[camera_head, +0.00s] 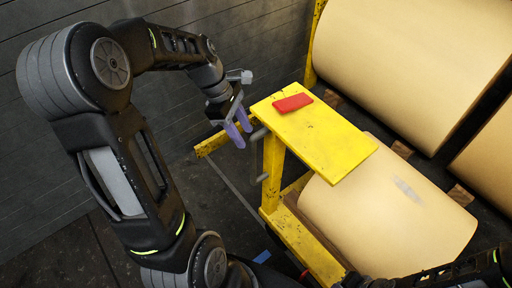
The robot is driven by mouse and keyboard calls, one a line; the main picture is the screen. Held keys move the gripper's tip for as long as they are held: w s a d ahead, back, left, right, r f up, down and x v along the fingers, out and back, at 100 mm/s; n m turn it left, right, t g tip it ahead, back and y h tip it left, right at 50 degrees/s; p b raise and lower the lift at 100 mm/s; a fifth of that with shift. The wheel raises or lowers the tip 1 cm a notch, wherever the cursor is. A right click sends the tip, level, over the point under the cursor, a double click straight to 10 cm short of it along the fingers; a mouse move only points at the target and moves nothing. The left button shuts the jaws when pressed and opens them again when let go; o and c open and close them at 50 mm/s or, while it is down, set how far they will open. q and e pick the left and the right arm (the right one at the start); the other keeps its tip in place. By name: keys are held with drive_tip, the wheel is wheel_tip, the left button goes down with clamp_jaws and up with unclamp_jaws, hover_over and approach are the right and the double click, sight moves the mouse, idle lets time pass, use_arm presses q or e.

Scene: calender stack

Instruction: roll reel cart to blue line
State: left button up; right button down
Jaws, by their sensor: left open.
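The reel cart has a yellow frame with a flat yellow top plate (335,150) and a post at its near left corner. A large tan reel (385,222) lies low in the cart, partly under the plate. My left gripper (240,131), with purple fingertips, is open and empty. It hangs just left of the cart's post and short handle bar, apparently not touching them. A short piece of blue line (262,256) shows on the floor near the bottom, left of the cart; my arm may hide more of it. My right arm shows at the bottom right, its fingers out of view.
A red flat object (293,103) lies on the yellow plate. More big tan reels (410,60) stand behind and at the right, with wooden blocks (402,149) between. A grey plank wall (255,40) is at the back. Dark floor left of the cart looks clear.

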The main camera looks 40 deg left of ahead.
sight(253, 151)
use_arm(q)
drive_tip(key=shift+x, duration=3.95)
drive_tip(key=shift+c, duration=0.2)
drive_tip(key=shift+a, duration=0.1)
clamp_jaws()
